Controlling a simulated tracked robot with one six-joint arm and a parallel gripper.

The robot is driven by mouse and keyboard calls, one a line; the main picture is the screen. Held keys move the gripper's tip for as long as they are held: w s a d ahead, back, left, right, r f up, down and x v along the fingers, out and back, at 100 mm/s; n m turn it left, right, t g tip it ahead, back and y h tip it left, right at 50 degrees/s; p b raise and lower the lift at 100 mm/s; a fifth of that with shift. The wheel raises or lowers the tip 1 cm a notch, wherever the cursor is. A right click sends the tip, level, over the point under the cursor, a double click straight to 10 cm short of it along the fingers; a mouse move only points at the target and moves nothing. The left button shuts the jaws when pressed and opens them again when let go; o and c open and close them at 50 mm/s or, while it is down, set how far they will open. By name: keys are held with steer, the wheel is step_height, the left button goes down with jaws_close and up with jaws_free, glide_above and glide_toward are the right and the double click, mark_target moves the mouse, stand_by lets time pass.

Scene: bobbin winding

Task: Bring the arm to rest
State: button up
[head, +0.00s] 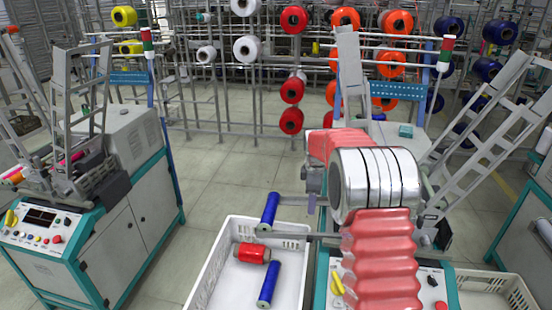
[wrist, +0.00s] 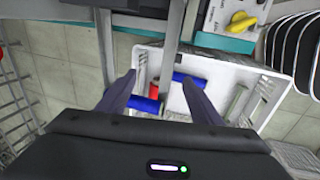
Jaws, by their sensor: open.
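My gripper's two dark fingers (wrist: 160,80) stand apart and empty in the wrist view, over the white crate. In the head view my own arm hides most of the gripper; only a small purple-grey part shows beside the machine's bars. The white crate (head: 222,262) also shows in the wrist view (wrist: 225,60). A red bobbin (head: 252,253) and a blue bobbin (head: 268,285) lie inside it. Another blue bobbin (head: 269,210) is at the ends of two grey bars, above the crate's back; I cannot tell how it is held.
A winding machine (head: 440,283) with a teal frame stands behind my arm. Another winding machine (head: 62,232) stands at the left. A rack of coloured spools (head: 292,20) fills the back. A second white crate (head: 495,288) is at the lower right. The tiled floor (head: 215,180) between is clear.

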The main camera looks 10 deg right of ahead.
steer(key=shift+m, duration=0.3)
steer(key=s+a+f+m+g, duration=0.1)
steer(key=s+a+m, duration=0.2)
steer(key=s+m, duration=0.5)
steer(key=s+a+r+m+t, duration=0.1)
steer(key=s+a+r, duration=0.2)
steer(key=s, duration=0.8)
steer(key=s+a+r+m+t, duration=0.1)
steer(key=s+a+r, duration=0.3)
steer(key=s+r, duration=0.4)
steer(key=s+a+r+m+t+y, duration=0.1)
steer(key=s+a+r, duration=0.3)
steer(key=s, duration=1.1)
steer(key=shift+r+m+t, duration=0.6)
steer(key=shift+r+m, duration=0.15)
steer(key=shift+m, duration=0.15)
steer(key=shift+o, duration=0.4)
